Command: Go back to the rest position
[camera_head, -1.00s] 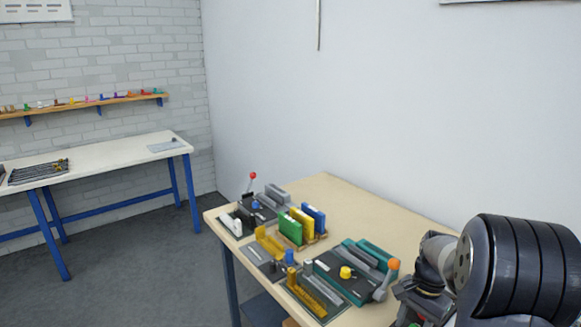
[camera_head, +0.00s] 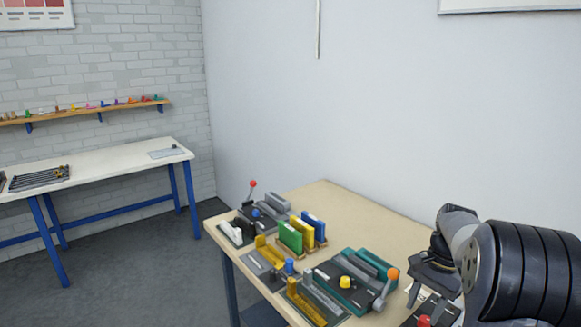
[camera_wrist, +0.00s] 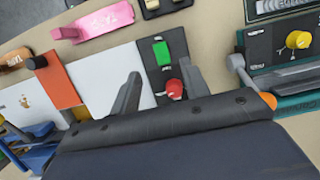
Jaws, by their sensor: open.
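My gripper (camera_head: 428,290) is at the right of the head view, above the right side of the wooden table (camera_head: 380,222). In the wrist view its two grey fingers stand apart with nothing between them; my gripper (camera_wrist: 160,68) is open. Beyond the fingers in that view lies a dark panel with a green switch (camera_wrist: 162,52) and a red button (camera_wrist: 174,89). The fingers look apart from the panel, though their height above it is hard to tell. My dark arm covers the table's near right corner.
A teal device (camera_head: 362,270) with a yellow knob and orange-tipped lever stands left of my gripper. Green, yellow and blue upright blocks (camera_head: 302,232) stand farther back. A pink piece (camera_wrist: 95,22) and an orange card (camera_wrist: 62,80) lie near the gripper. The table's back right is clear.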

